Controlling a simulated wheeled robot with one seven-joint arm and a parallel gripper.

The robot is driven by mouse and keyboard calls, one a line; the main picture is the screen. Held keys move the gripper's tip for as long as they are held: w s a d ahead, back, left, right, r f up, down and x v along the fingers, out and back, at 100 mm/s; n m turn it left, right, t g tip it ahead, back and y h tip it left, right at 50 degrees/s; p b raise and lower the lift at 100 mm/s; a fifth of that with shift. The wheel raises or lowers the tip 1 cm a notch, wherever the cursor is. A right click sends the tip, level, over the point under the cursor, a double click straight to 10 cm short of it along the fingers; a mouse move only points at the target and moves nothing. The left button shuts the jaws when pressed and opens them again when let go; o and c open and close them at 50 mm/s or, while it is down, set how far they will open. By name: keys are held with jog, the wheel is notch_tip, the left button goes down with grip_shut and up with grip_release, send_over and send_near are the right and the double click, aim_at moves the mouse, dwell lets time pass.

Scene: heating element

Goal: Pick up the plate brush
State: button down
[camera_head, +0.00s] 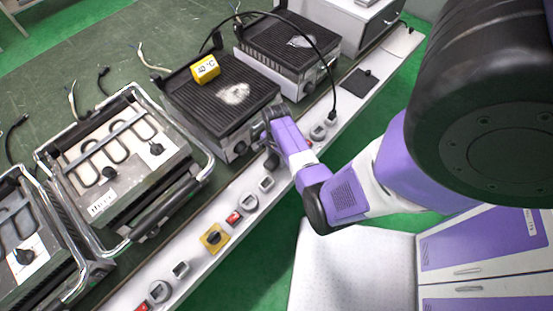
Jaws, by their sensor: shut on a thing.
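My gripper (264,128) is at the front right corner of the middle ribbed hot plate (222,98), close to its dark front edge. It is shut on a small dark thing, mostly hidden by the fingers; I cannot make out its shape. I cannot pick out the plate brush for certain. A flat black square piece (360,82) with a small knob-like part lies on the white ledge, right of my gripper and apart from it. A patch of white powder (234,93) lies on the middle hot plate.
A yellow "40 °C" block (205,69) sits on the middle hot plate. A second ribbed plate (290,42) stands behind, with a black cable (318,52) arching over. Open heater units (121,150) with chrome handles stand left. Switches and a yellow knob plate (214,237) line the white ledge.

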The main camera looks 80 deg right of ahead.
aim_at(277, 157)
jog(key=shift+r, duration=0.15)
notch_tip(277, 157, up, 10)
jog(key=shift+f, duration=0.15)
dwell(0.3)
